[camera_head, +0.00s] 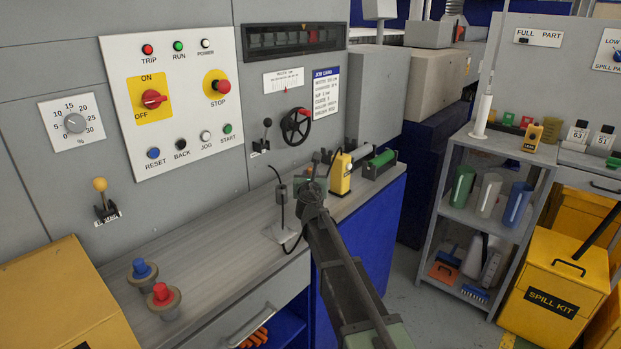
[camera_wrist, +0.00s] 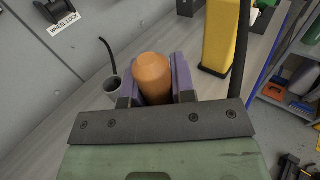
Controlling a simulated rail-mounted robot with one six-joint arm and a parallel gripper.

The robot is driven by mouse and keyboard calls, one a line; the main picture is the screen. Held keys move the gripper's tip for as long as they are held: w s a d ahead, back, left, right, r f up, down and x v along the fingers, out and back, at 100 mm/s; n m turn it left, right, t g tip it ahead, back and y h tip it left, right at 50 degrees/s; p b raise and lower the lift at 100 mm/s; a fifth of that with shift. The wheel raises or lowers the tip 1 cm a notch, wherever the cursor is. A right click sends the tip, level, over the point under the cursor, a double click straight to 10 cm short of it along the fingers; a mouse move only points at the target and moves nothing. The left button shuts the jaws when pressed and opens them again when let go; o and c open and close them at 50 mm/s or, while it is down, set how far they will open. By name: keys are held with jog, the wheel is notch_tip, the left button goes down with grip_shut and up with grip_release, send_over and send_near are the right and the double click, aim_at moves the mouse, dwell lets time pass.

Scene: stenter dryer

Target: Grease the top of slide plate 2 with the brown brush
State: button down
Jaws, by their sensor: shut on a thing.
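My gripper (camera_wrist: 154,88) is shut on an orange-brown rounded handle, which I take to be the brown brush (camera_wrist: 154,72), between its purple finger pads. The brush's bristle end is hidden. In the head view my gripper (camera_head: 318,172) is above the grey bench near the yellow block, small and partly hidden by my arm. I cannot make out a plate marked slide plate 2 in either view.
A small grey cup with a bent black stem (camera_wrist: 114,88) stands left of my gripper. A yellow block (camera_head: 340,175) and a dark unit with a green roller (camera_head: 380,160) stand on the bench (camera_head: 210,255). The control panel (camera_head: 170,90) rises behind. A shelf (camera_head: 495,160) stands at right.

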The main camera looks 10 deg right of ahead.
dwell(0.4)
notch_tip(320, 180, up, 7)
jog(key=p, duration=0.7)
dwell(0.3)
jog(key=s+r+n+y+p, duration=0.1)
jog(key=s, duration=1)
jog(key=s+r+n+y+p, duration=0.1)
jog(key=s+y+p, duration=0.1)
jog(key=s, duration=0.9)
jog(key=shift+a+r+y, duration=0.15)
jog(key=shift+r+y, duration=0.15)
jog(key=shift+r, duration=0.1)
